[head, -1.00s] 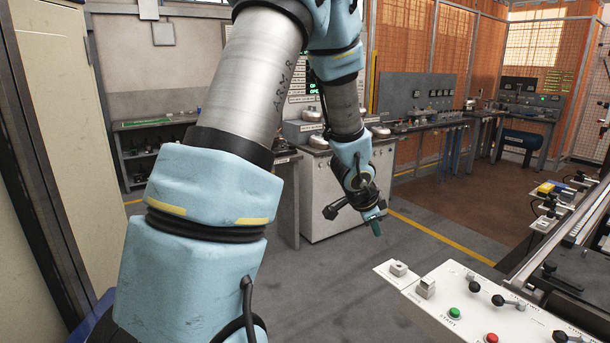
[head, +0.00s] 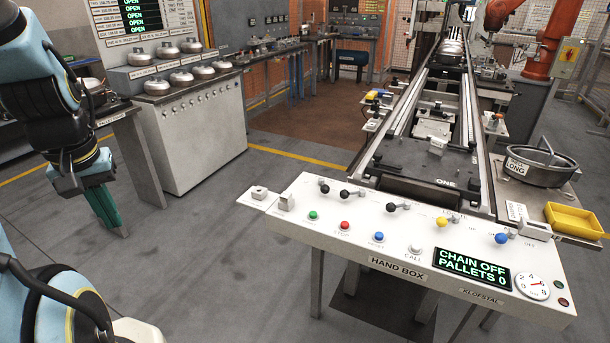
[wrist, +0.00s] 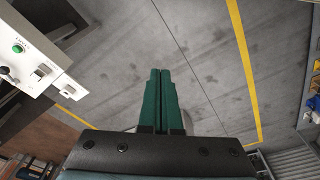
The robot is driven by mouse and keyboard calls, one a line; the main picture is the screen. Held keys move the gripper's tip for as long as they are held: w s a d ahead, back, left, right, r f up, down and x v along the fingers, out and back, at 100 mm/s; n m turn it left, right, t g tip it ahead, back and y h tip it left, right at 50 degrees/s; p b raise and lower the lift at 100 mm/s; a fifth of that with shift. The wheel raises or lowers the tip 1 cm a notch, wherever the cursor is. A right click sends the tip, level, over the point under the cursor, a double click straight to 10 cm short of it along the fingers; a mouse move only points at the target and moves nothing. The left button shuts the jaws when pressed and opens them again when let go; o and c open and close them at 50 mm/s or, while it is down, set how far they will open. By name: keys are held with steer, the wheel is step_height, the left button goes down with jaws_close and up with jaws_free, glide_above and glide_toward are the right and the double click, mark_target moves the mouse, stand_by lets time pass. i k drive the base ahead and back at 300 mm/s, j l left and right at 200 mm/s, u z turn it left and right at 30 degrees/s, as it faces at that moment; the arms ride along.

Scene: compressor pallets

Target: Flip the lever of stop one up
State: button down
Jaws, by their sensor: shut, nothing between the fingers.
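The white hand box (head: 340,262) stands in the middle of the head view. It has several small levers: black-knobbed ones (head: 346,194) on the left, a yellow-knobbed one (head: 441,220) and a blue-knobbed one (head: 501,238) on the right. The lever labels are too small to read, so I cannot tell which lever is stop one's. My gripper (head: 122,232) hangs over the floor, well left of the box. Its green fingers are together and empty in the wrist view (wrist: 160,72). A corner of the box (wrist: 30,50) shows there at upper left.
A yellow tray (head: 574,222) and a round pot (head: 540,165) sit at right. A white cabinet (head: 195,135) stands behind my gripper. Floor between gripper and box is clear.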

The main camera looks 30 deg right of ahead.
mark_target(325, 189)
steer(key=i+l, duration=0.1)
steer(key=l, duration=0.45)
steer(key=l+u, duration=0.1)
steer(key=l, duration=0.45)
steer(key=i+l, duration=0.15)
steer(key=l, duration=0.4)
